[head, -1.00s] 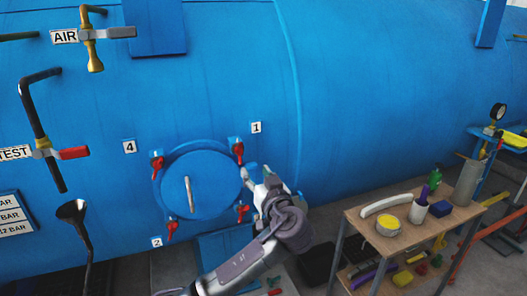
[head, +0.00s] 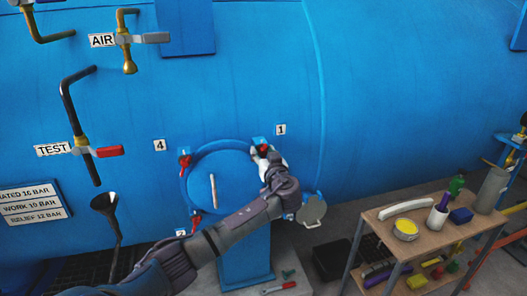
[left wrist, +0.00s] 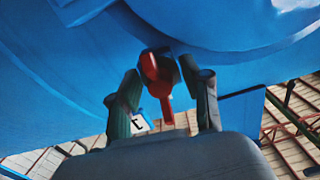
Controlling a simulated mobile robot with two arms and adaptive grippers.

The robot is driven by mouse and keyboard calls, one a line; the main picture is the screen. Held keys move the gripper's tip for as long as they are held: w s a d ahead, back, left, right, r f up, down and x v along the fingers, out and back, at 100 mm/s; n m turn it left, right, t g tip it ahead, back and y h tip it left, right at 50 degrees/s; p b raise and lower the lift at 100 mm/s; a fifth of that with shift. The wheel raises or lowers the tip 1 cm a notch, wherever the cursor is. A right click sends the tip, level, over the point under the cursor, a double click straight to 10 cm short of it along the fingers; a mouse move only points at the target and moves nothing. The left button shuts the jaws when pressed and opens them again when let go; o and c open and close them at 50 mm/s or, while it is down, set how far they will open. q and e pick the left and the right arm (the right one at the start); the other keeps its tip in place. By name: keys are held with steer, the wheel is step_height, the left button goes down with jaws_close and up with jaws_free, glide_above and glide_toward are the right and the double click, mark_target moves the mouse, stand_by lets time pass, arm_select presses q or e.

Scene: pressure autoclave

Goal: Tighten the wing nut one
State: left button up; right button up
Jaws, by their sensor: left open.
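The red wing nut one (head: 263,149) sits at the upper right of the round blue hatch (head: 203,182), just left of the label 1 (head: 281,129). My left gripper (head: 266,158) is at this nut and partly covers it in the head view. In the left wrist view the red wing nut (left wrist: 156,75) lies between the two open fingers of my left gripper (left wrist: 163,95), with its handle pointing down the picture. I see gaps on both sides, so the fingers are not closed on it. My right gripper is not in view.
Other red wing nuts show at label 4 (head: 184,161) and label 2 (head: 196,219); my arm hides the hatch's lower right. A grey round part (head: 312,210) is right of my forearm. A wooden cart (head: 424,237) with several items stands at the right.

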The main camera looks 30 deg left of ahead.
arm_select(q)
jaws_close()
stand_by(0.3)
